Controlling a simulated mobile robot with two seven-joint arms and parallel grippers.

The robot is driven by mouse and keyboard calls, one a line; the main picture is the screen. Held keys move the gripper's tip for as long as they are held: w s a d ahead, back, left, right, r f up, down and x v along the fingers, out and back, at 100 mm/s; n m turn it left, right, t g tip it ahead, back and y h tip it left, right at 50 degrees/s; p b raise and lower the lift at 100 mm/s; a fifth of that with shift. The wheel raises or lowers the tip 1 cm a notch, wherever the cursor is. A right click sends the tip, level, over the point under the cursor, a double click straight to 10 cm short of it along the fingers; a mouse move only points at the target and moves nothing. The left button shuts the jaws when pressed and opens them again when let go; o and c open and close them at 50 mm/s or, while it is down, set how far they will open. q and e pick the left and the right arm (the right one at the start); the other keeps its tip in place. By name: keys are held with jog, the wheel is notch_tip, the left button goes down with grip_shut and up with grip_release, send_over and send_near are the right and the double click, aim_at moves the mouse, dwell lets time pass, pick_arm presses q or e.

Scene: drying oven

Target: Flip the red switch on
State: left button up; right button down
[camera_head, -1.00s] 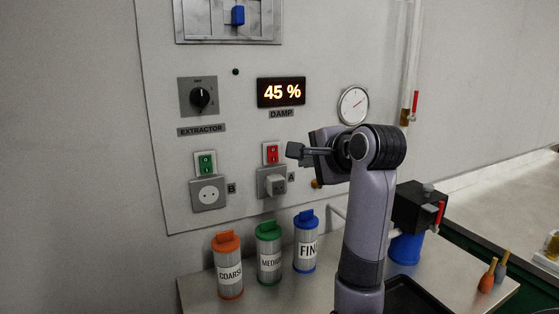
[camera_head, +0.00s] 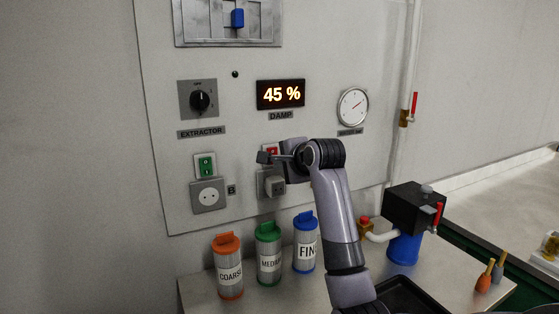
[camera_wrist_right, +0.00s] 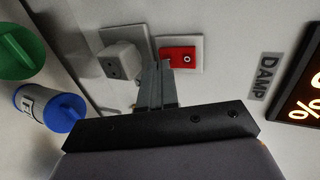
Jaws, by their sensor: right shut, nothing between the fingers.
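The red switch (camera_head: 271,150) sits on a white plate on the wall panel, below the DAMP display. In the head view my right gripper partly covers it. The shut fingers also show in the right wrist view (camera_wrist_right: 160,68). I cannot tell whether the fingertips touch the switch. My left gripper is not in view.
A grey plug (camera_wrist_right: 122,60) sits in the socket below the red switch. A green switch (camera_head: 205,164) and a second socket (camera_head: 208,196) are to the left. Orange (camera_head: 229,265), green (camera_head: 268,252) and blue (camera_head: 304,243) canisters stand on the bench beneath.

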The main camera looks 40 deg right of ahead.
jog(key=shift+w+d+f, duration=0.1)
jog(key=shift+w+d, duration=0.1)
jog(key=shift+w, duration=0.35)
jog(key=shift+w+t+b, duration=0.2)
jog(key=shift+t+b, duration=0.3)
jog(key=shift+b, duration=0.1)
